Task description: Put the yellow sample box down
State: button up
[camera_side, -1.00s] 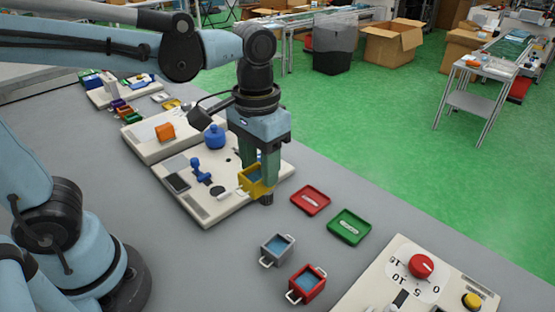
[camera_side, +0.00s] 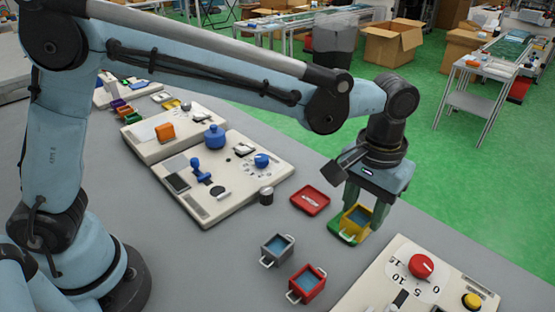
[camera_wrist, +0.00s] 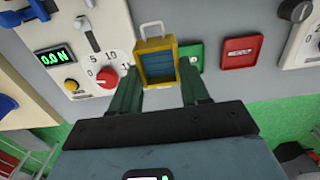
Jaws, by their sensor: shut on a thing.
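The yellow sample box (camera_side: 355,222), with a blue inside and white handles, is upright between the fingers of my gripper (camera_side: 363,214), which is shut on it. It is over the green tray (camera_side: 335,229), which shows around its left and lower sides. I cannot tell whether the box touches the tray. In the wrist view the yellow box (camera_wrist: 142,59) is between my dark green fingers, and part of the green tray (camera_wrist: 195,52) shows to its right.
A red tray (camera_side: 309,201) lies left of the green one. A grey box (camera_side: 276,250) and a red box (camera_side: 306,284) stand nearer on the grey table. A panel with a red knob (camera_side: 421,266) is at lower right, and a panel with blue parts (camera_side: 200,172) is at left.

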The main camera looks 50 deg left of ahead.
jog(key=w+a+f, duration=0.1)
jog(key=w, duration=0.1)
jog(key=w+a+f, duration=0.3)
jog(key=w, duration=0.1)
jog(key=shift+w+a+f, duration=0.15)
jog(key=shift+f, duration=2.1)
jog(key=shift+f, duration=0.2)
jog(key=o, duration=1.1)
jog(key=shift+o, duration=0.2)
jog(key=shift+r, duration=0.15)
notch_tip(320, 180, up, 11)
jog(key=s+a+r+t, duration=0.2)
jog(key=s+a+r, duration=0.1)
jog(key=a, duration=0.3)
jog(key=s+a+r+t, duration=0.1)
jog(key=s+a+r, duration=0.15)
jog(key=a, duration=0.25)
jog(key=s+a+f+t, duration=0.4)
jog(key=s+a+f, duration=0.1)
jog(key=s+a, duration=0.4)
jog(key=shift+s+a, duration=0.25)
jog(key=shift+s, duration=0.2)
